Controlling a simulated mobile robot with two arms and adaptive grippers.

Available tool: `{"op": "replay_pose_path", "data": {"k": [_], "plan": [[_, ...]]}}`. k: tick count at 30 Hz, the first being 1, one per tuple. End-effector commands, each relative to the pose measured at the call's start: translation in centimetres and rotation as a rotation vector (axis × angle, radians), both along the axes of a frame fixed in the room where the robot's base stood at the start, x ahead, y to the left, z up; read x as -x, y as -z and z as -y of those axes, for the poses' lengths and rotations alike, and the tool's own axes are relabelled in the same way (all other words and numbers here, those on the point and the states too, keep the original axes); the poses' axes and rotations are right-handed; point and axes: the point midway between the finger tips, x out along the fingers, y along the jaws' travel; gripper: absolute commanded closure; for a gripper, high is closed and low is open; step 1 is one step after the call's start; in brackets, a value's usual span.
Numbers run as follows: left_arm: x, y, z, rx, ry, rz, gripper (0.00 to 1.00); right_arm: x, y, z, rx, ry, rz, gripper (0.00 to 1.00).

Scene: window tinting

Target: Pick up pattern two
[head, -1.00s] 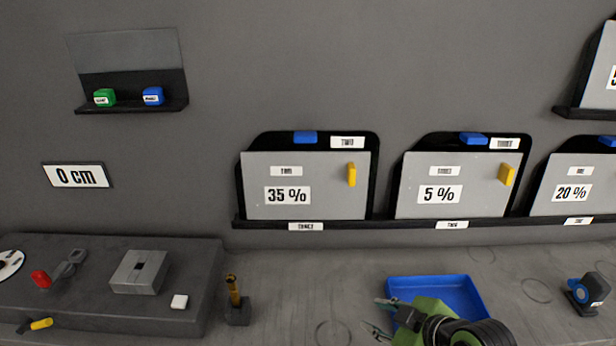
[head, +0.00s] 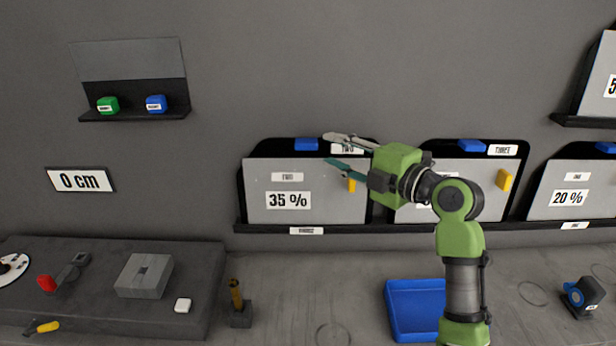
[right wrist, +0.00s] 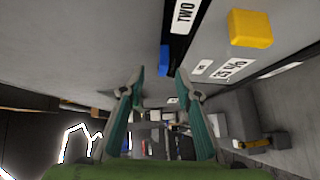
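Pattern two is the grey panel (head: 265,200) marked 35 % in the wall holder labelled "TWO", left of the other panels in the head view. It has a yellow handle (head: 352,185) at its upper right and shows a blue block (head: 306,145) at the holder's top edge. My right gripper (head: 328,149) is open and empty in front of the holder's upper right, partly covering the label. In the right wrist view, the open fingers (right wrist: 159,88) hold nothing, and the yellow handle (right wrist: 250,28) lies up and to the right of them. My left gripper is not in view.
The panel marked three (head: 478,172) is partly hidden behind my right arm. A blue tray (head: 412,310) lies on the bench below. A dark raised block (head: 100,300) with tools stands at the left. A tape dispenser (head: 582,294) is at the right.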

Motion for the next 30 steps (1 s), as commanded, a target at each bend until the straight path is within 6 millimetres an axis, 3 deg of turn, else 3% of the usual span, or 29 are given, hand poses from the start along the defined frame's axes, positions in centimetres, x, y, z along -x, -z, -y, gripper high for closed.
{"op": "replay_pose_path", "data": {"k": [7, 13, 18, 26, 30], "plan": [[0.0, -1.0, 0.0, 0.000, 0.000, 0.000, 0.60, -1.3, 0.1, -1.3, -0.001, -0.001, -0.002, 0.69], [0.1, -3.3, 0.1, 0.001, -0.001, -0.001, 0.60, -3.2, 0.7, -3.2, -0.004, -0.002, -0.006, 0.69], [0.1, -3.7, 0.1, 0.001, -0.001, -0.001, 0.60, -4.6, 1.1, -4.1, -0.001, 0.000, -0.002, 0.69], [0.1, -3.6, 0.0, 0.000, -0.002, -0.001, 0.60, -4.8, 1.3, -4.3, 0.002, 0.001, 0.000, 0.69], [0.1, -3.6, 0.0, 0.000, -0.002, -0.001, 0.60, -4.7, 1.3, -4.3, 0.002, 0.001, 0.000, 1.00]]}}
